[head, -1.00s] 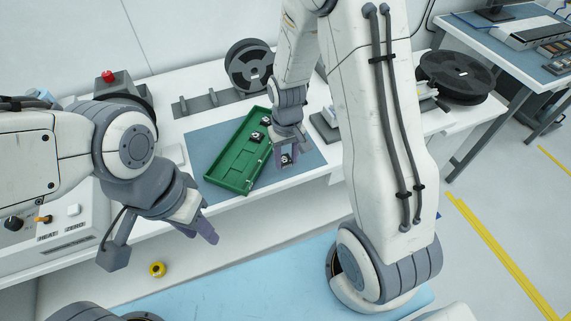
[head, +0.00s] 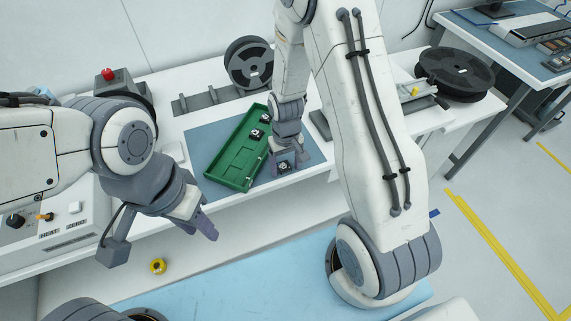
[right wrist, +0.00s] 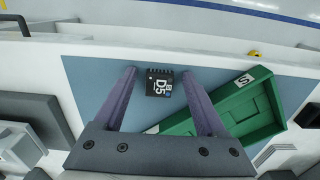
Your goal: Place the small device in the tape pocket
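The small device is a black block (right wrist: 159,88) marked "D5", with a row of pins along one edge. In the right wrist view it lies over the blue mat (right wrist: 95,75) between the fingers of my right gripper (right wrist: 160,80), with a gap on each side. In the head view the device (head: 284,167) shows between the fingers of my right gripper (head: 284,163), near the mat's front edge. My left gripper (head: 200,228) is empty in front of the bench; its finger gap is unclear.
A green tray (head: 228,165) beside my right gripper holds two more small black devices (head: 256,134). A tape reel (head: 248,64) stands behind it, another reel (head: 455,72) lies at right. A yellow roll (head: 157,266) lies below the bench edge. The mat's front right part is bare.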

